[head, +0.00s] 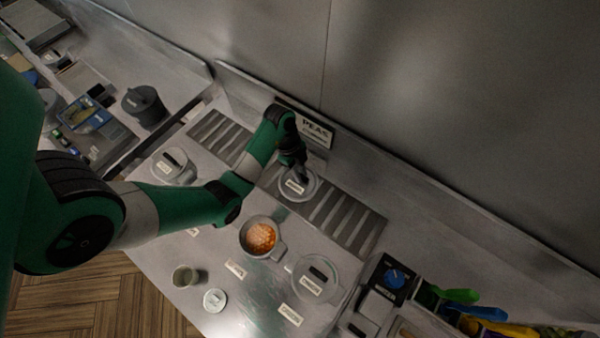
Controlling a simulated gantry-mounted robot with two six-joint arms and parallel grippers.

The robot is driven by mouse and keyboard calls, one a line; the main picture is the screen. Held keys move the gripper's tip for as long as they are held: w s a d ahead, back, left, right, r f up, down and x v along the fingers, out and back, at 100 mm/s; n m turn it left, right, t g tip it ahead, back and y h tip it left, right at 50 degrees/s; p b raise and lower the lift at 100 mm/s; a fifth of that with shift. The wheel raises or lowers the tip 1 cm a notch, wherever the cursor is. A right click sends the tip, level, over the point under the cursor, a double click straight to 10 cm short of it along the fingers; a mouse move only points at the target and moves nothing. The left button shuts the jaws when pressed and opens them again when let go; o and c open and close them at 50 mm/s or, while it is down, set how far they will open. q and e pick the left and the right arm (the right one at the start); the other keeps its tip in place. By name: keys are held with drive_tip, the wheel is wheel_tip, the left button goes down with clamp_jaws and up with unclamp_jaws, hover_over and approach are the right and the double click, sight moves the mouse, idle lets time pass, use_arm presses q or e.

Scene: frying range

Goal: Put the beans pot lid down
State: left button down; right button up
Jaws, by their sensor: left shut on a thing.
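My left gripper (294,166) is shut on the dark handle of a round grey lid (299,191) with a small white label. The lid is at the slatted grille, below the PEAS sign; whether it rests on something or hangs just above is hard to tell. An open pot (278,249) with orange beans (260,237) inside stands on the steel counter, nearer than the gripper. Another round lidded piece (323,266) with a dark handle and label is to its right. The labels are too small to read. My right gripper is not in view.
A lidded pot (177,174) stands at the left of the counter. A small cup (185,276) and a round white-labelled item (214,300) are near the front edge. A PEAS sign (312,127) stands behind the grille. A blue-knob control box (385,284) and coloured-handled utensils (459,295) are at right.

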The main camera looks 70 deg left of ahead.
use_arm(q)
drive_tip(key=shift+f, duration=1.55)
drive_tip(key=shift+f+b, duration=0.15)
drive_tip(key=shift+b, duration=0.25)
drive_tip(key=c, duration=0.8)
unclamp_jaws()
drive_tip(key=shift+a+r+p, duration=0.1)
drive_tip(key=shift+r+p, duration=0.2)
drive_tip(key=shift+r, duration=0.15)
drive_tip(key=p+v, duration=0.2)
drive_tip(key=v, duration=0.3)
drive_tip(key=shift+r, duration=0.4)
drive_tip(key=p+v, duration=0.5)
drive_tip(key=shift+s+a+r, duration=0.15)
drive_tip(key=shift+r, duration=0.2)
